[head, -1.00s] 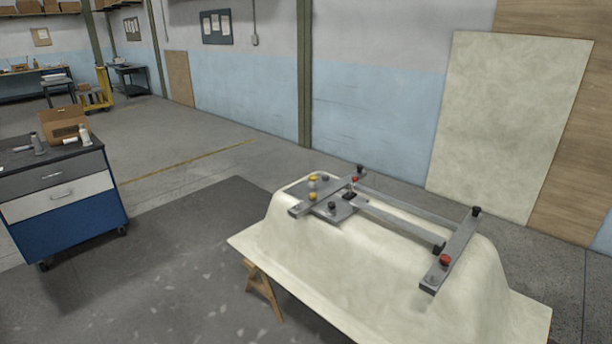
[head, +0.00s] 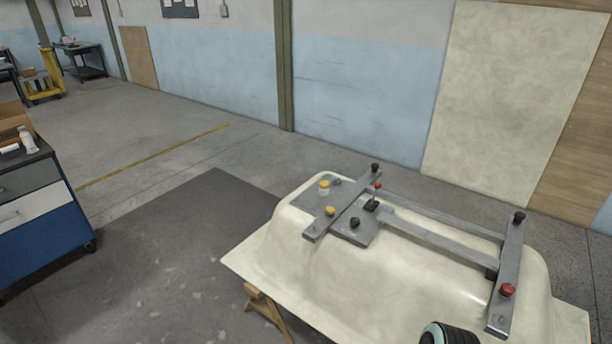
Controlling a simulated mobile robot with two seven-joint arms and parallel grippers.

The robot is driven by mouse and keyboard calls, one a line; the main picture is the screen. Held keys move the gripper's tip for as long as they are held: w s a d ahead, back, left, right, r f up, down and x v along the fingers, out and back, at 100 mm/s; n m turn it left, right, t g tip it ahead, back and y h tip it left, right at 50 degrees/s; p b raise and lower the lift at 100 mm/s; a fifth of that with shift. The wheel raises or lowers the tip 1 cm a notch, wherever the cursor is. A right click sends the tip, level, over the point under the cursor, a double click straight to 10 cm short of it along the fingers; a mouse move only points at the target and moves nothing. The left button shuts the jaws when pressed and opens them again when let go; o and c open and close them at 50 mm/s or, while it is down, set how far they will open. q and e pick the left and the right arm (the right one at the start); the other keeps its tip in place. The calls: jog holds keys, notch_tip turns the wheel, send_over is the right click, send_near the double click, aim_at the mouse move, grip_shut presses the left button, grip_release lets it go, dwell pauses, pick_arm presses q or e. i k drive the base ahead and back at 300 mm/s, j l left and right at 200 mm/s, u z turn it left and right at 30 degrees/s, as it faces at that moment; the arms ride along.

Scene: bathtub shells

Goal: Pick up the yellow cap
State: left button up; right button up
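I cannot tell from this view whether the cap is screwed on or just resting. Neither gripper shows. A black ribbed part with a pale teal ring, likely of my arm, comes in at the bottom edge.
A grey plate (head: 362,232) with black knobs (head: 355,222) lies by the left crossbar. Long grey rails run to the right crossbar (head: 508,275), which carries a red knob (head: 507,290). A blue drawer cabinet (head: 40,230) stands at the left. The floor between is open.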

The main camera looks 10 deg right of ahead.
aim_at(324, 185)
jog(key=i+j, duration=0.25)
jog(key=i, duration=0.15)
jog(key=i+j+u, duration=0.1)
jog(key=i+j, duration=0.15)
jog(key=i, duration=0.15)
jog(key=i+j, duration=0.2)
jog(key=i, duration=0.2)
